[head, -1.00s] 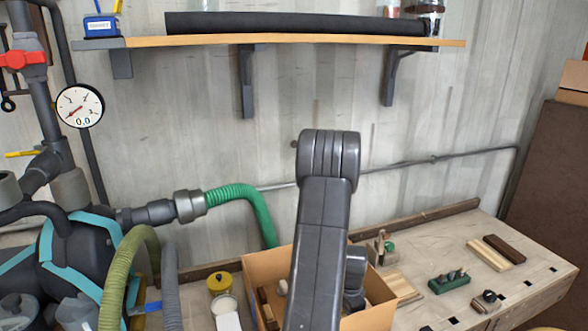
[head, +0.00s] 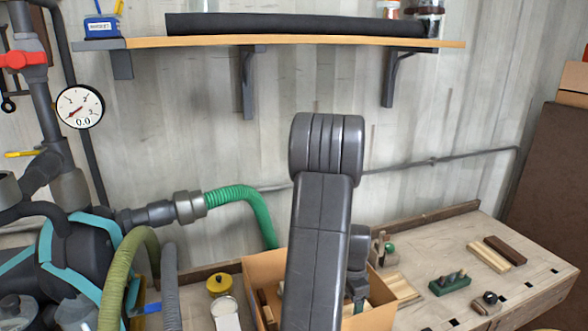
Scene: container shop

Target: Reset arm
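My arm stands in the middle of the head view, its dark grey links rising in front of the workbench and the wall. My gripper is not clearly seen; a dark part of my arm shows just right of the main link, over the cardboard box (head: 262,268). The box stands open on the bench, and my arm hides much of its inside. Some wooden and dark pieces show in its left part.
The workbench (head: 420,300) holds wood strips (head: 488,258), a green block with pegs (head: 449,283) and a hand plane (head: 384,248). A yellow-lidded jar (head: 220,285) stands left of the box. Pump hoses fill the left. A wall shelf (head: 300,40) hangs above my arm.

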